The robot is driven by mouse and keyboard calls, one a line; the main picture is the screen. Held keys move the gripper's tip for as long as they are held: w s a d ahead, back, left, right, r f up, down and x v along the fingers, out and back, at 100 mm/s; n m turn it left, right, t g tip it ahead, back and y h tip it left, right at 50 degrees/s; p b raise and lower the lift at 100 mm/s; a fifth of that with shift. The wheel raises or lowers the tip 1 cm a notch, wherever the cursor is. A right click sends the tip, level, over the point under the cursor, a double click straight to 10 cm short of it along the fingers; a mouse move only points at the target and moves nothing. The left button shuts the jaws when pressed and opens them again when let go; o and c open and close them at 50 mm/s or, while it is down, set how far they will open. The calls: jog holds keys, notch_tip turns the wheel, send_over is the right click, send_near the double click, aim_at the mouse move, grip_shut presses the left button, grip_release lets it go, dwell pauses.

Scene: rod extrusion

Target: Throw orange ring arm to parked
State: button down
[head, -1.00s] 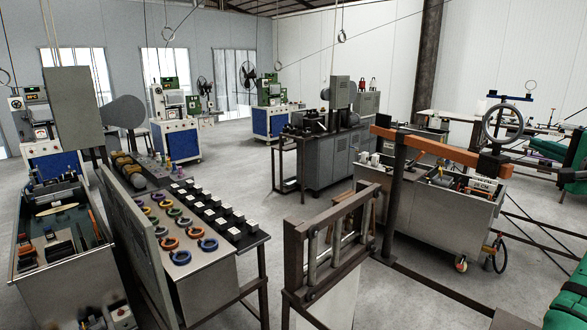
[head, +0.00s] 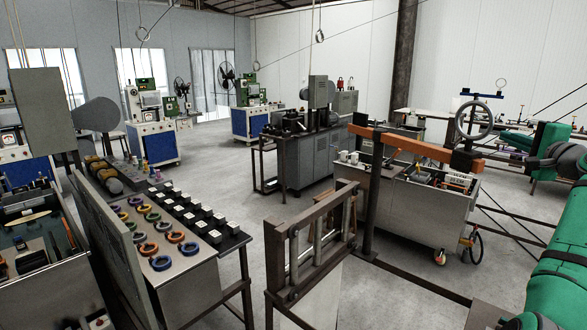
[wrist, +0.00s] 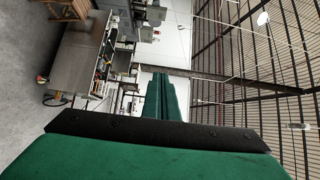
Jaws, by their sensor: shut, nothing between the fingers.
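The orange ring arm (head: 415,146) is a long orange beam on a dark upright post (head: 372,195), right of centre in the head view. It reaches right over a metal cart to a dark block at its end. A grey ring (head: 474,120) stands above that end. My gripper (wrist: 166,82) shows in the wrist view as two green fingers lying together, shut and empty. It touches nothing that I can see.
The metal cart (head: 410,207) stands under the beam; its side also shows in the wrist view (wrist: 80,50). A dark frame (head: 310,245) stands in front of the post. A table of coloured rings (head: 180,265) is at left. Grey floor (head: 220,175) is open between.

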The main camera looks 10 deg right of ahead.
jog(key=shift+w+d, duration=0.35)
jog(key=shift+w, duration=0.2)
jog(key=shift+w+f, duration=0.1)
jog(key=c, duration=2)
grip_release()
jog(key=s+a, duration=0.1)
jog(key=s, duration=0.9)
jog(key=shift+s+a, duration=0.15)
jog(key=shift+s, duration=0.2)
